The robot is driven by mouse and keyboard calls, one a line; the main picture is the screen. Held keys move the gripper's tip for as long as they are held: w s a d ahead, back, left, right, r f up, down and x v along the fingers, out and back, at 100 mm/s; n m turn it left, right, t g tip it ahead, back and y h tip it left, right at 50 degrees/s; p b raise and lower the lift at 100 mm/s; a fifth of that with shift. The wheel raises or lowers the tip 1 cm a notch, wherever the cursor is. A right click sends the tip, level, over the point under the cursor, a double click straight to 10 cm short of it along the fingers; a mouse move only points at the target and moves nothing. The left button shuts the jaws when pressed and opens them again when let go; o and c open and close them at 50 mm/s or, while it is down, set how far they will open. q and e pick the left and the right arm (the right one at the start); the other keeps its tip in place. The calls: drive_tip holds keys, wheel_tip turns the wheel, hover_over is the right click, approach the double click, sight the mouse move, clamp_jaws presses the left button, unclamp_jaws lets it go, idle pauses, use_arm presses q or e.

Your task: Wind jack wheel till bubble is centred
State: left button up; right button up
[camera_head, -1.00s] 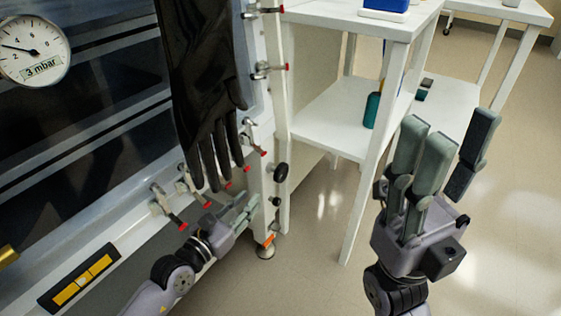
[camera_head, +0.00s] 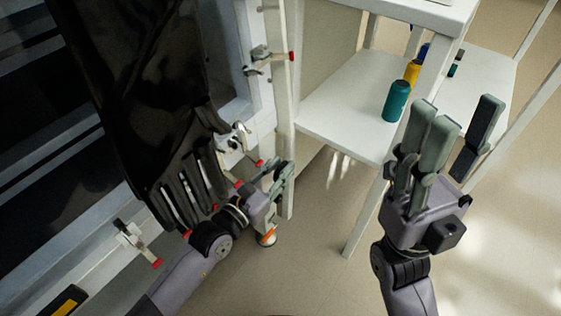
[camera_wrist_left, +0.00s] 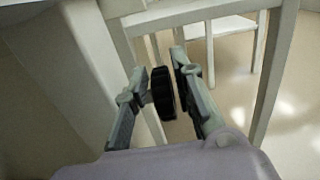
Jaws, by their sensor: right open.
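The black jack wheel (camera_wrist_left: 163,93) stands between the two fingers of my left gripper (camera_wrist_left: 160,75) in the left wrist view. The fingers lie on either side of it and look apart, with a slim gap visible. In the head view my left gripper (camera_head: 279,180) is at the lower corner of the glovebox frame, above the orange-banded foot (camera_head: 267,237), and largely hides the wheel. The yellow spirit level (camera_head: 65,303) is cut off at the bottom left and its bubble cannot be read. My right gripper (camera_head: 452,140) is open and empty, pointing up at the right.
A black glove (camera_head: 140,90) hangs beside and partly over my left arm. Red-tipped clamps (camera_head: 262,60) line the glovebox frame. A white shelf table (camera_head: 345,105) holds a teal bottle (camera_head: 396,101) and a yellow one (camera_head: 412,72). The floor below is clear.

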use_arm(q)
clamp_jaws()
idle(0.3)
